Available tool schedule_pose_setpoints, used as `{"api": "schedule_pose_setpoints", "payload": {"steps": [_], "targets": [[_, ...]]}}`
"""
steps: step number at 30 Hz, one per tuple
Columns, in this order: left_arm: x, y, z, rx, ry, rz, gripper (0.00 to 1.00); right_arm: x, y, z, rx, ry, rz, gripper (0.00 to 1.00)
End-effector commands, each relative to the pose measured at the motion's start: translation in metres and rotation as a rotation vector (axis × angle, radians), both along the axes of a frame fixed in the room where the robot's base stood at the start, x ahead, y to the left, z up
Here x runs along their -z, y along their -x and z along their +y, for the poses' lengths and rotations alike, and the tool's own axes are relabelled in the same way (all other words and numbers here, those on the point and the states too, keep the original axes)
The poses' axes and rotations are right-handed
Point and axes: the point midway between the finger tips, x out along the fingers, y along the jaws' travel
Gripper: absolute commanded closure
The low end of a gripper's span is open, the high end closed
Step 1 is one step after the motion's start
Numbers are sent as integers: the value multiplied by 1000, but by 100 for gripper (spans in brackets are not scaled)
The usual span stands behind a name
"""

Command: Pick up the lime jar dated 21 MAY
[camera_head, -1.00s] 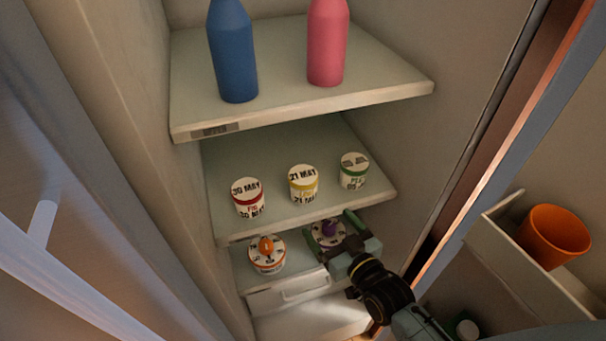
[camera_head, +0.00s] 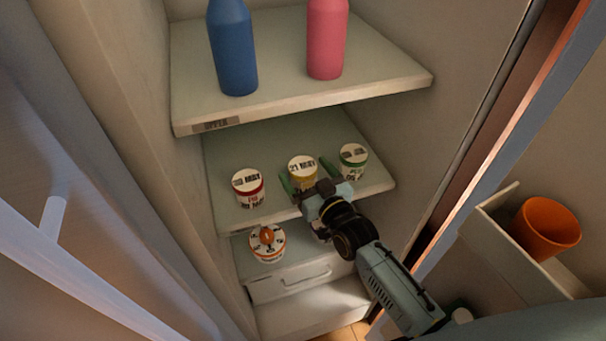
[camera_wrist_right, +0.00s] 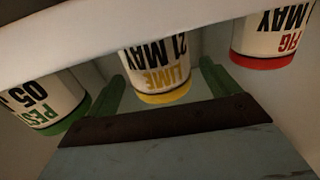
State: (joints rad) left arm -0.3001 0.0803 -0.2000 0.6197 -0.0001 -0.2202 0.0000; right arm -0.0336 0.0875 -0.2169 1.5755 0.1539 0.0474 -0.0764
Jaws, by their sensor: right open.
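The lime jar (camera_head: 302,169), white with a yellow band and marked 21 MAY, stands upright on the middle shelf (camera_head: 275,215) between two other jars. In the right wrist view the lime jar (camera_wrist_right: 160,65) shows its LIME and 21 MAY print upside down. My right gripper (camera_head: 306,174) is open, with its green fingers to either side of the lime jar. The right gripper (camera_wrist_right: 162,78) also shows in the wrist view with the jar centred between its fingers; I cannot tell whether they touch it. My left gripper is out of view.
A red-banded fig jar (camera_head: 248,188) stands left and a green-banded jar (camera_head: 353,160) close on the right. The upper shelf (camera_head: 300,93) holds a blue bottle (camera_head: 232,50) and a pink bottle (camera_head: 326,40). An orange-topped jar (camera_head: 266,244) stands below.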

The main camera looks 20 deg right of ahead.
Motion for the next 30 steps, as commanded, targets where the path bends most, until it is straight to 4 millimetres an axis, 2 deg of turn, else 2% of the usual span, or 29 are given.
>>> {"api": "schedule_pose_setpoints", "payload": {"steps": [7, 16, 28, 30], "targets": [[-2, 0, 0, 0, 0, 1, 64, 1, -30, 8, 0, -1, -1, 12], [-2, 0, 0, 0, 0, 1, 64, 2, -34, 9, 0, -1, 0, 12], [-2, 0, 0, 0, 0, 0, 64, 2, -33, 8, 0, -1, 0, 63], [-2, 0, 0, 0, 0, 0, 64, 1, -34, 8, 0, -1, -2, 65]]}}
